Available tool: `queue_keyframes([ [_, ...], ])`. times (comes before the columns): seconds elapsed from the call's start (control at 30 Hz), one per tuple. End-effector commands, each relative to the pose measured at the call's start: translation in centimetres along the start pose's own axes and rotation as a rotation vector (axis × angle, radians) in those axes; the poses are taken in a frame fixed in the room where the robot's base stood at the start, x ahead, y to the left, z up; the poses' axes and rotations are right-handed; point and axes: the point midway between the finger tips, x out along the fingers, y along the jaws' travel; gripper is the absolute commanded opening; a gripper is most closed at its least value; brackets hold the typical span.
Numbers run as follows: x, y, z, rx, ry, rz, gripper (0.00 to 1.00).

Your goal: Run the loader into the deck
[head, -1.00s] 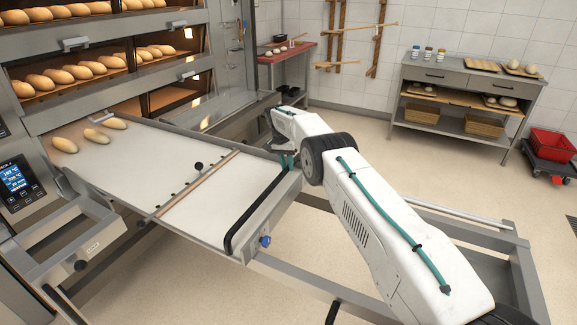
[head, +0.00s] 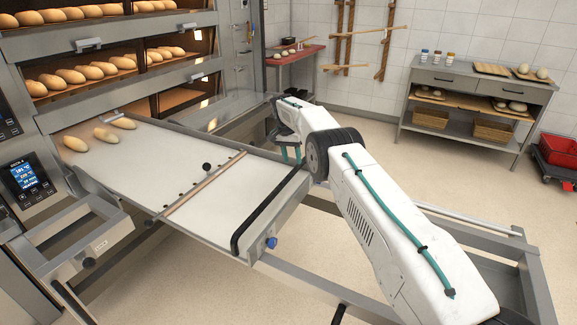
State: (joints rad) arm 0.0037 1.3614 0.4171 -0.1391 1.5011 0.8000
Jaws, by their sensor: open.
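The loader (head: 235,195) is a pale flat belt in a metal frame, sloping across the picture with its far left end against the oven front. Several loaves (head: 105,135) lie on that end. A wooden rod (head: 205,183) crosses the belt, and a black handle bar (head: 262,215) runs along the near right end. Whether the fingers touch the bar cannot be told. The lit deck opening (head: 184,100) shows above and behind the loader; its left part is hidden.
Filled oven decks (head: 85,75) are stacked above. A control panel (head: 30,178) and a metal bracket (head: 85,245) stand at left. The floor between is clear.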

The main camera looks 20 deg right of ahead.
Motion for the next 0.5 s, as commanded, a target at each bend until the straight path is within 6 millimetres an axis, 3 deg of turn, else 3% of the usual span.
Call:
queue_keyframes([
  [0.2, -2.6, 1.4, -0.9, 0.015, -0.003, 0.0, 0.43],
  [0.5, -3.2, 1.4, -0.9, 0.015, -0.004, 0.001, 0.43],
])
